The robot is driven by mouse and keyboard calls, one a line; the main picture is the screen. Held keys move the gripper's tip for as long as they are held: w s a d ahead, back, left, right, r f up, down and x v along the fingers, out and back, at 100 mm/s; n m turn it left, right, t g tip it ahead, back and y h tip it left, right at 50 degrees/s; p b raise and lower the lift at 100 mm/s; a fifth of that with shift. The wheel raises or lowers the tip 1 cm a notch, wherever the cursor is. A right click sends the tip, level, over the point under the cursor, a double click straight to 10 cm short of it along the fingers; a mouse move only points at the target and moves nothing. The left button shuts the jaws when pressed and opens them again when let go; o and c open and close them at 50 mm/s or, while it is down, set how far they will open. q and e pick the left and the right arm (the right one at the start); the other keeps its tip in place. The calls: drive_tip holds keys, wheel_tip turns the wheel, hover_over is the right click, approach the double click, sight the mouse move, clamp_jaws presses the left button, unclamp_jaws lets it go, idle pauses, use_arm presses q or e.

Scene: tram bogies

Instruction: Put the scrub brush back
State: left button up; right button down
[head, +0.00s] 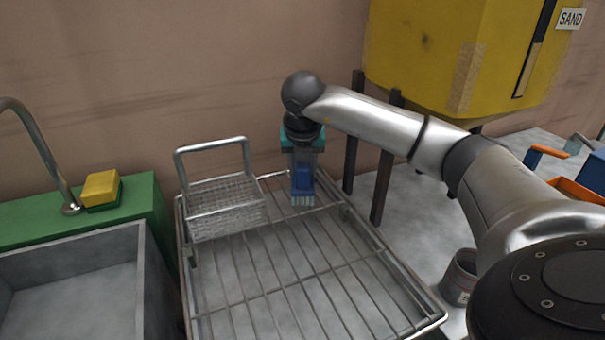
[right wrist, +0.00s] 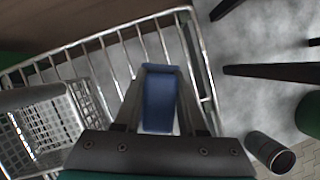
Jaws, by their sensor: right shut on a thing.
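The scrub brush (head: 303,185) has a blue body and pale bristles pointing down. My right gripper (head: 303,172) is shut on it and holds it over the back part of the wire rack (head: 335,272). In the right wrist view the blue brush (right wrist: 160,102) sits between the two fingers (right wrist: 158,100), with rack bars around it. A wire basket (head: 225,207) with a raised handle stands on the rack, left of the brush. It also shows in the right wrist view (right wrist: 45,135). I cannot tell whether the bristles touch the rack. My left gripper is not in view.
A grey sink (head: 75,285) with a green surround (head: 150,205) and tap is at left, with a yellow sponge (head: 101,188) on its ledge. A yellow sand bin (head: 450,55) on dark legs stands at back right. A can (head: 460,275) stands right of the rack.

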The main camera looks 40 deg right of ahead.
sight(303, 194)
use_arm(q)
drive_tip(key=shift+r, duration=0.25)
use_arm(e)
drive_tip(key=shift+f, duration=0.25)
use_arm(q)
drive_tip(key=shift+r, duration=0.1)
use_arm(e)
drive_tip(key=shift+c, duration=2.4)
unclamp_jaws()
drive_tip(key=shift+r, duration=0.15)
drive_tip(key=p+v, duration=0.4)
drive_tip(key=v, duration=0.6)
drive_tip(key=shift+r, duration=0.1)
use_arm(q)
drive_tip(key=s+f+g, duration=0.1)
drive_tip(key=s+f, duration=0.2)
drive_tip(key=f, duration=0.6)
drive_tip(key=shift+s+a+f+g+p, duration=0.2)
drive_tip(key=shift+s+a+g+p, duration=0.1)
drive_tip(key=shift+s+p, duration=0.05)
use_arm(e)
drive_tip(key=shift+v, duration=0.9)
